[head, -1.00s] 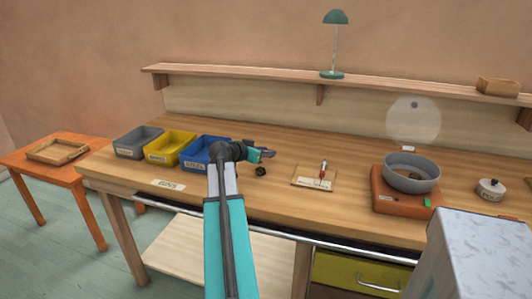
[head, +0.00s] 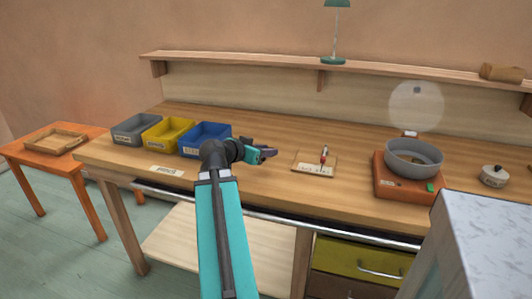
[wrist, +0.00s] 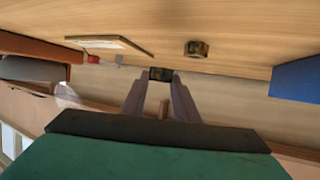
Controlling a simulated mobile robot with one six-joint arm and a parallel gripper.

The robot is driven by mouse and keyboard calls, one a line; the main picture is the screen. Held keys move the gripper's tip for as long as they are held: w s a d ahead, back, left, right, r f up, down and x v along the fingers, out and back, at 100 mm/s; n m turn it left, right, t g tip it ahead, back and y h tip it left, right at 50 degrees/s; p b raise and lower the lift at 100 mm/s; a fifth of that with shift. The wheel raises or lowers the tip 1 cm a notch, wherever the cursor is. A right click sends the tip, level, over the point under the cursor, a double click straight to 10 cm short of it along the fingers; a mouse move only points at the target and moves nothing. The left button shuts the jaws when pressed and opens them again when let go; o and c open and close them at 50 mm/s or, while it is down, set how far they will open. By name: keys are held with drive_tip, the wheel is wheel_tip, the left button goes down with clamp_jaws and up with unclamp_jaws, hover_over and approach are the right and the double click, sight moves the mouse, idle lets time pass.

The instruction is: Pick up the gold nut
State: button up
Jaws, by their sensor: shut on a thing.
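My gripper (head: 266,154) is over the workbench, right of the blue bin. In the wrist view its fingers (wrist: 160,82) are shut on a small dark, gold-tinged block that looks like the gold nut (wrist: 160,73). A second brownish-gold nut (wrist: 197,48) lies on the wood, apart from the fingers. In the head view neither nut can be made out, and my gripper covers that spot. I cannot tell how far the held nut is from the bench top.
A blue bin (head: 205,128), yellow bin (head: 157,146) and grey bin (head: 124,142) stand left. A wooden board (head: 304,168) with a red-handled tool lies right of my gripper. A grey bowl (head: 413,172) sits on an orange base (head: 392,187). The bench between is clear.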

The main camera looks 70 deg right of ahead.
drive_tip(key=shift+s+a+b, duration=0.2)
drive_tip(key=shift+a+b, duration=0.55)
drive_tip(key=shift+b, duration=0.15)
drive_tip(key=shift+r, duration=0.1)
wheel_tip(320, 180, up, 8)
drive_tip(key=p, duration=0.7)
drive_tip(key=shift+f, duration=0.25)
drive_tip(key=shift+s, duration=0.15)
